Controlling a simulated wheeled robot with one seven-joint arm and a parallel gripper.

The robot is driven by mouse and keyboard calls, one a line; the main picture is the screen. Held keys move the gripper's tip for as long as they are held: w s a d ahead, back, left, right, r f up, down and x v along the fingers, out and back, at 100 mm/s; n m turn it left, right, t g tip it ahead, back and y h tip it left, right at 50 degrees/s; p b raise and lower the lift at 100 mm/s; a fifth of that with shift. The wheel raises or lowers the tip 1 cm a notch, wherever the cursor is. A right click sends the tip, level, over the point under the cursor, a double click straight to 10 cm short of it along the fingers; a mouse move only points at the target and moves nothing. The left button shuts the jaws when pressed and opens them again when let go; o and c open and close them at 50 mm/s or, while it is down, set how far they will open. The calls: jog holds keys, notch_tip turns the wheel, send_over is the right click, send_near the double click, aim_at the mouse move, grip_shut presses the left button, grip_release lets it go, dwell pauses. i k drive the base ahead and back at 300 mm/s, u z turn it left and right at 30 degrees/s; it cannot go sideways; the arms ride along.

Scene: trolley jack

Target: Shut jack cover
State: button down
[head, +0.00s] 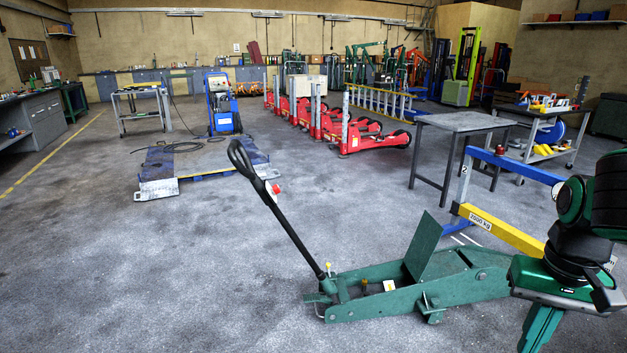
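The green trolley jack (460,283) stands on the floor at the lower right, with its long black handle (283,213) leaning up to the left. Its flat green cover (423,246) stands open, tilted steeply upward from the middle of the frame. My gripper (541,330) is at the lower right, beside the right end of the jack and nearer the camera, pointing down. It is apart from the cover. One green finger shows, cut by the bottom edge; the other is not visible, so its opening cannot be judged. The hand hides the jack's right end.
A grey table (463,123) and a tool trolley (545,130) stand farther back right. Red jacks (375,140) and a low blue-grey platform (160,175) are farther off. The floor left of the jack is clear.

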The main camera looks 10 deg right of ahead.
aim_at(428, 233)
jog(key=i, duration=1.9)
jog(key=z, duration=2.9)
jog(key=i, duration=1.15)
jog(key=u, duration=1.9)
